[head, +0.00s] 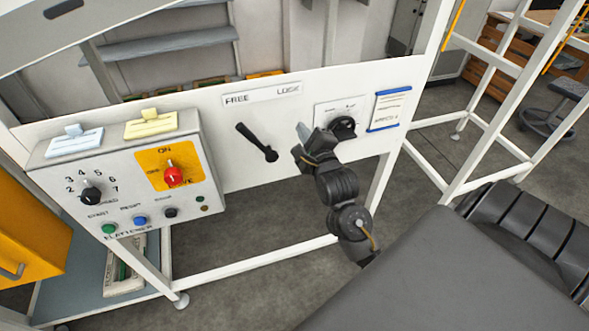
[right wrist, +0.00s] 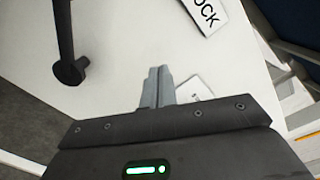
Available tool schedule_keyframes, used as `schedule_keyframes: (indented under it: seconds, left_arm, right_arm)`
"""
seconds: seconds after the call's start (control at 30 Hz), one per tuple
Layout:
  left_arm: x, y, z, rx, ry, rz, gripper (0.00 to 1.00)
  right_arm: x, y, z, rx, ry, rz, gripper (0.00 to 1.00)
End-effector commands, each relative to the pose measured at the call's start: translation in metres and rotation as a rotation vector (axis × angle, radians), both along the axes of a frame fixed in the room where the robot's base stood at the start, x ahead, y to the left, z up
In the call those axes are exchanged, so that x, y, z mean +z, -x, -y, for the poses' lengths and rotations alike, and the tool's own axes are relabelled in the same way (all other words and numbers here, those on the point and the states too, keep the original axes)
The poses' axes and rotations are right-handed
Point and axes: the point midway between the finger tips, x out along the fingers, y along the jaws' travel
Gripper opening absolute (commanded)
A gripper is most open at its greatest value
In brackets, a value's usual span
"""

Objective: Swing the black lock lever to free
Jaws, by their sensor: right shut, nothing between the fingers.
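The black lock lever (head: 257,142) is on the white panel below the FREE / LOCK label (head: 262,94). My left gripper is not in view.
A control box (head: 125,180) with a red switch, a numbered dial and several buttons stands left of the lever. A black rotary knob (head: 342,127) sits right of my right gripper, near a blue-edged notice (head: 389,108). White frame posts (head: 492,110) rise at the right.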

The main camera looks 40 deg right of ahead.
Motion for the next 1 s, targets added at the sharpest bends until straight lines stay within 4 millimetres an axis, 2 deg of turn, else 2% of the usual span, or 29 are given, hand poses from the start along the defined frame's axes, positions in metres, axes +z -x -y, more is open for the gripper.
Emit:
schedule_keyframes:
  seconds: [0.03, 0.27, 0.5, 0.6, 0.67, 0.8, 0.83, 1.0]
  left_arm:
    - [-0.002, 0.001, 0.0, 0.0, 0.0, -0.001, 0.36]
    - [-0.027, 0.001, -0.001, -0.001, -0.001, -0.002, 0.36]
    - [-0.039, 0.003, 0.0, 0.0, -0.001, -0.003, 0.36]
    - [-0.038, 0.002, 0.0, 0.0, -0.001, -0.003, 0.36]
    - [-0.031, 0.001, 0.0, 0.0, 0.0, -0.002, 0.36]
    - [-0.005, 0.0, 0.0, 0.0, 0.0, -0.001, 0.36]
    - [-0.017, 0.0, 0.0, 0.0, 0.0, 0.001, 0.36]
    - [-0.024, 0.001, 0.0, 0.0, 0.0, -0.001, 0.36]
  right_arm:
    - [-0.004, 0.012, 0.008, -0.012, -0.014, 0.003, 0.0]
    - [-0.024, 0.025, 0.035, -0.013, -0.008, 0.003, 0.0]
    - [-0.025, 0.068, 0.022, -0.009, -0.014, 0.003, 0.0]
    - [-0.023, 0.087, 0.016, -0.009, -0.015, 0.001, 0.0]
    - [-0.021, 0.099, 0.013, -0.01, -0.014, -0.001, 0.0]
    - [-0.016, 0.126, 0.006, -0.012, -0.015, -0.004, 0.0]
    - [-0.032, 0.12, 0.006, -0.011, 0.0, -0.014, 0.0]
    - [-0.067, 0.11, 0.005, -0.002, 0.067, -0.088, 0.0]
